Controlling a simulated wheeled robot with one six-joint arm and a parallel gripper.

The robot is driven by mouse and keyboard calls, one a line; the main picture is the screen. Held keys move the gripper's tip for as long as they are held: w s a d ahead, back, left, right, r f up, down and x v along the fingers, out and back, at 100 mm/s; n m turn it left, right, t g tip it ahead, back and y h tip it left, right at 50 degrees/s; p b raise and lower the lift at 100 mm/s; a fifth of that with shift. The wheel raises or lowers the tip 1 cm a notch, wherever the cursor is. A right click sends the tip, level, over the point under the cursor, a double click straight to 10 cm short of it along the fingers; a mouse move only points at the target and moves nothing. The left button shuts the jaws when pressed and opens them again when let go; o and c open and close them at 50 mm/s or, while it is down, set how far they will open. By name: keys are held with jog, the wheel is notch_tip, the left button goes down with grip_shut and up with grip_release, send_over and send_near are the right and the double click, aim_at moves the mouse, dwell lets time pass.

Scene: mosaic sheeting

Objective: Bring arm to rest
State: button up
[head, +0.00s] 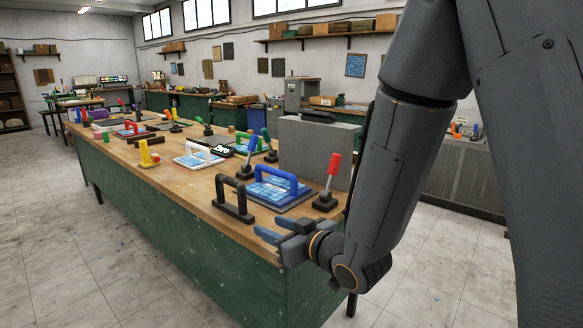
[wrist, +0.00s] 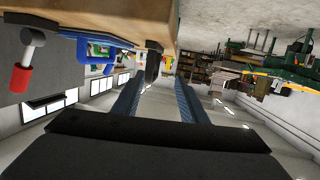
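My gripper (head: 270,229) is at the near right corner of the long workbench (head: 147,197) in the head view, close to its front edge. Its two blue-grey fingers are apart with nothing between them. In the wrist view my gripper (wrist: 158,88) also shows both fingers spread and empty, with floor and far walls behind. My arm hangs down from the upper right of the head view, bent at the wrist. The wrist picture appears upside down, with the bench along its top. I cannot tell whether a finger touches the bench edge.
Near my gripper stand a black handle (head: 232,198), a blue-handled tiled board (head: 278,189) and a red-handled lever (head: 328,185). A grey block (head: 315,150) stands behind them. More handled boards and levers line the bench. The floor (head: 50,255) left of the bench is clear.

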jog(key=s+d+f+m+g+h, duration=0.1)
jog(key=d+f+m+g+h, duration=0.2)
jog(key=d, duration=0.6)
jog(key=s+d+f+m+g+h, duration=0.1)
jog(key=s+d+f+m+h, duration=0.15)
jog(key=d+h, duration=0.4)
jog(key=s+d+f+m+g, duration=0.1)
jog(key=s+d+g, duration=0.3)
jog(key=s, duration=0.4)
jog(key=s+d+f+m+g, duration=0.1)
jog(key=s+d+g, duration=0.2)
jog(key=s, duration=0.5)
jog(key=shift+s+d+f+m+g, duration=0.25)
jog(key=shift+d+f+m+g, duration=0.1)
jog(key=shift+d+f+g, duration=0.1)
